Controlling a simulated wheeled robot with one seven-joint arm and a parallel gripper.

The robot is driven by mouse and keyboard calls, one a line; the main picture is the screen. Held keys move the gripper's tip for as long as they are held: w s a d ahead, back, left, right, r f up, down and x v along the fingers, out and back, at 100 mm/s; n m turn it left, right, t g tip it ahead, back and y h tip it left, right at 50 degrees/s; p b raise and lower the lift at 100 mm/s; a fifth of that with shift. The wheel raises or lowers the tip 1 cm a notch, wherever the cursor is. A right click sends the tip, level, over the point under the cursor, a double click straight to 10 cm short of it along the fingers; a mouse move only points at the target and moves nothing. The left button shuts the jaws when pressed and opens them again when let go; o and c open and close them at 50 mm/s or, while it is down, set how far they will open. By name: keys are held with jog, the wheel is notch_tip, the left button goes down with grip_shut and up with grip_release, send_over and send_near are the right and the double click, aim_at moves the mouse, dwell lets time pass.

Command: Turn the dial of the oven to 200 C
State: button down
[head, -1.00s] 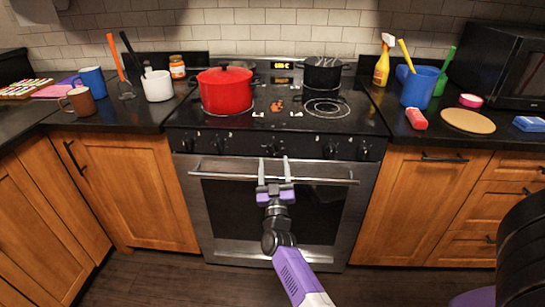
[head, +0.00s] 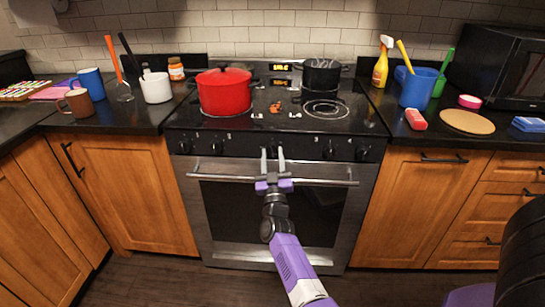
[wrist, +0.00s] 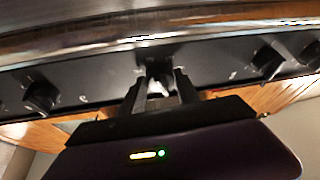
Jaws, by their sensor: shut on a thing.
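The oven (head: 275,185) has a black front panel with a row of dark dials above its handle. The middle dial sits between the fingers of my gripper (head: 272,152) and is mostly hidden by them in the head view. In the wrist view my gripper (wrist: 158,88) is closed around the middle dial (wrist: 156,70), one finger on each side. A small lit display (head: 283,67) at the back of the cooktop shows yellow characters too small to read surely.
Other dials flank the middle one, such as a left dial (head: 215,148) and a right dial (head: 328,152). The oven handle (head: 320,182) runs across just below the fingers. A red pot (head: 225,92) and a black pot (head: 321,75) stand on the cooktop.

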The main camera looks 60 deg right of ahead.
jog(key=shift+m, duration=0.3)
jog(key=m+g, duration=0.1)
jog(key=m, duration=0.1)
jog(key=m+g+h+b, duration=0.1)
jog(key=m, duration=0.2)
jog(key=m+g+h, duration=0.1)
jog(key=m, duration=0.1)
jog(key=shift+w+a+m+g, duration=0.2)
jog(key=shift+w+m+g, duration=0.1)
jog(key=shift+w+g, duration=0.1)
jog(key=m+g, duration=0.1)
jog(key=m, duration=0.2)
jog(key=m+g, duration=0.2)
jog(key=shift+w+m+g+b, duration=0.1)
jog(key=shift+m+g+b, duration=0.2)
jog(key=shift+m+b, duration=0.1)
jog(key=shift+m, duration=0.4)
jog(key=c, duration=0.9)
grip_release()
jog(key=shift+r, duration=0.1)
jog(key=shift+p+v, duration=0.45)
jog(key=shift+v, duration=3.5)
